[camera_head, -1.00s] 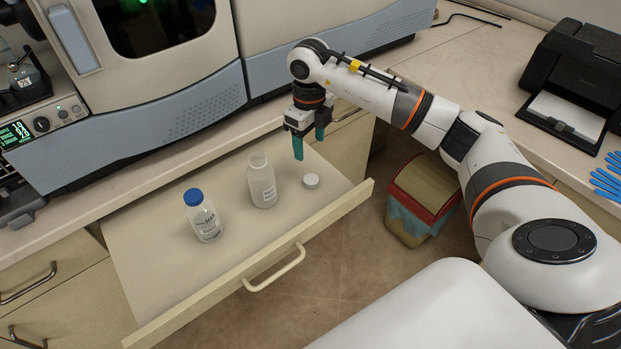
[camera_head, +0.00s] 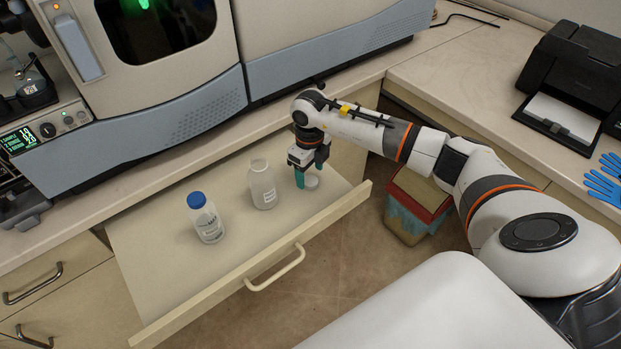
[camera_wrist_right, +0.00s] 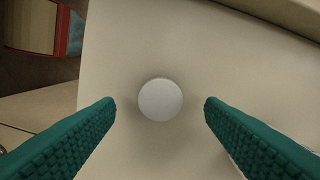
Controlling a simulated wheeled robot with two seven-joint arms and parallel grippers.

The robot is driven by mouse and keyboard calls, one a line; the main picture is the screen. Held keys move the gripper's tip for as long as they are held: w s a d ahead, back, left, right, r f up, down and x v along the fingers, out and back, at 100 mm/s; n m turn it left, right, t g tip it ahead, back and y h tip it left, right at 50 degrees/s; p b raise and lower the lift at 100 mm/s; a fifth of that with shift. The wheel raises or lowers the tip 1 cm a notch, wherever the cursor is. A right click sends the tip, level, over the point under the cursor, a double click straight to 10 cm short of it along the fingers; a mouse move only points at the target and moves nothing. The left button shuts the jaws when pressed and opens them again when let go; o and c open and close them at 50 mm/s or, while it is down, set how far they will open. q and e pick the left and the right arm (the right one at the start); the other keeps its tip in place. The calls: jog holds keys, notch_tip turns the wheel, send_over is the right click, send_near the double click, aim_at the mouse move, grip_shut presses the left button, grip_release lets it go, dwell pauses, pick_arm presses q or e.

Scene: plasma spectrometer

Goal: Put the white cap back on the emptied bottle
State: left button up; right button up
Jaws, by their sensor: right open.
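The white cap (camera_head: 312,181) lies flat on the bottom of the open drawer, to the right of the uncapped bottle. In the right wrist view the cap (camera_wrist_right: 160,100) shows as a round white disc centred between the two teal fingers. My right gripper (camera_head: 309,178) is open, pointing down close above the cap, and holds nothing. The open bottle (camera_head: 262,184) stands upright in the drawer, clear and labelled, its neck bare. It looks empty. My left gripper is not in view.
A second bottle with a blue cap (camera_head: 207,218) stands upright to the left in the drawer (camera_head: 150,245). The drawer's front wall and handle (camera_head: 275,270) are on the near side. A waste bin (camera_head: 412,210) stands on the floor to the right. The spectrometer (camera_head: 180,110) stands behind.

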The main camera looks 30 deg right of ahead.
jog(key=shift+f, duration=1.1)
jog(key=c, duration=1.1)
